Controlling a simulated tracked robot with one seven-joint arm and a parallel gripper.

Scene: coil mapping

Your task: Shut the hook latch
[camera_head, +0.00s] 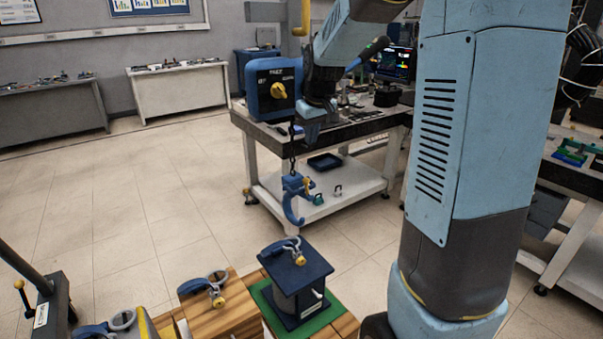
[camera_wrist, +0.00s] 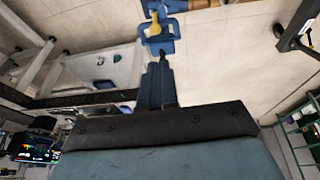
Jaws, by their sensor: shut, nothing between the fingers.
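The blue hook (camera_head: 293,200) hangs from a dark chain (camera_head: 291,145) in the middle of the head view, its open curve downward. A small yellow latch piece (camera_head: 309,184) shows on the right side of its upper body. My gripper (camera_head: 311,132) is shut and empty, above the hook and close to the chain. In the wrist view the closed fingers (camera_wrist: 161,60) point toward the hook's blue upper body (camera_wrist: 160,42), with yellow (camera_wrist: 154,22) beyond it. The fingertips overlap the hook's edge in that view; I cannot tell whether they touch.
A blue control box (camera_head: 273,90) with a yellow knob stands behind the chain, near a workbench (camera_head: 345,128) with a lower shelf. Below are a dark blue stand (camera_head: 296,268) and wooden blocks (camera_head: 222,312) carrying other blue hook parts. Open floor lies to the left.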

